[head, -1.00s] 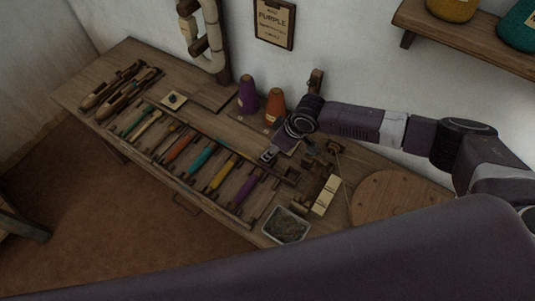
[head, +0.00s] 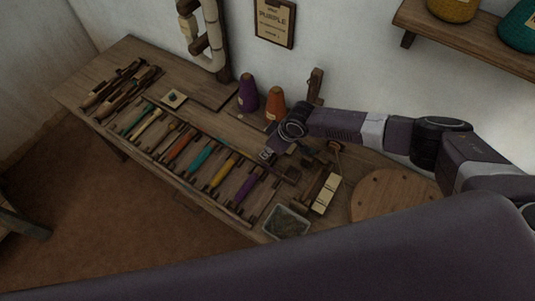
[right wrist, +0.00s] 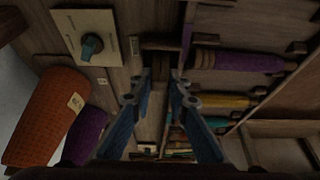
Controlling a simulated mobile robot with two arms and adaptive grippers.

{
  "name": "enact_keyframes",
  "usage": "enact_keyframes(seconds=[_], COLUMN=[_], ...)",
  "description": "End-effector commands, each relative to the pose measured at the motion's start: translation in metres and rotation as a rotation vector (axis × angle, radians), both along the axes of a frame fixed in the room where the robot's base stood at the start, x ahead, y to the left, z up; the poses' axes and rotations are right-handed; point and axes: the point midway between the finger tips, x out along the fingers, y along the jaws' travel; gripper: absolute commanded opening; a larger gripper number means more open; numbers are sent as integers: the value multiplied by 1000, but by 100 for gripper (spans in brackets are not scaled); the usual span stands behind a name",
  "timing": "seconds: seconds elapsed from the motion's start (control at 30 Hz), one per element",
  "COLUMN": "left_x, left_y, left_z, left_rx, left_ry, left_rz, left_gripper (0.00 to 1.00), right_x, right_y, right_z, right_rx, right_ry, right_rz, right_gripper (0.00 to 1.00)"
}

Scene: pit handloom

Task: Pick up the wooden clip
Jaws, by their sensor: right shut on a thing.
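My right gripper (head: 267,156) is low over the workbench, between the cones and the row of coloured bobbins. In the right wrist view its blue-grey fingers (right wrist: 166,77) are close together, shut on a small dark brown wooden piece (right wrist: 162,66), which looks like the wooden clip. The fingers and dim light hide most of the clip, and I cannot tell whether it touches the bench. In the head view the clip is too small to make out. My left gripper is not in view.
A purple cone (head: 248,93) and an orange cone (head: 275,103) stand behind the gripper. A slotted rack holds several bobbins, including a purple one (head: 249,184). A grey tray (head: 286,222) and a round wooden board (head: 393,196) lie to the right. A wall shelf (head: 470,36) overhangs at upper right.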

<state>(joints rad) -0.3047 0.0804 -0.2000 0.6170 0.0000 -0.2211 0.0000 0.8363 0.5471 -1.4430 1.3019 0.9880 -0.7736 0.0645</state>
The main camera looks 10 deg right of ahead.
Motion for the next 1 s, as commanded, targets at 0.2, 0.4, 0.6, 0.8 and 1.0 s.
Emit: enact_keyframes(seconds=[0.2,0.4,0.6,0.8,1.0], left_x=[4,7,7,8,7], left_y=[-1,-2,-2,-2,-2], left_z=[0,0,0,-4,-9], left_rx=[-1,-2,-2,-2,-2], left_ry=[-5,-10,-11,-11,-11], left_rz=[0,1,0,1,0], left_gripper=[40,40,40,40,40], right_x=[0,0,1,2,1], right_y=[0,0,0,0,0], right_z=[0,6,31,84,138], right_rx=[0,0,1,2,2], right_ry=[0,0,-5,-6,-5], right_rz=[0,0,1,2,1], right_gripper=[2,2,2,2,2])
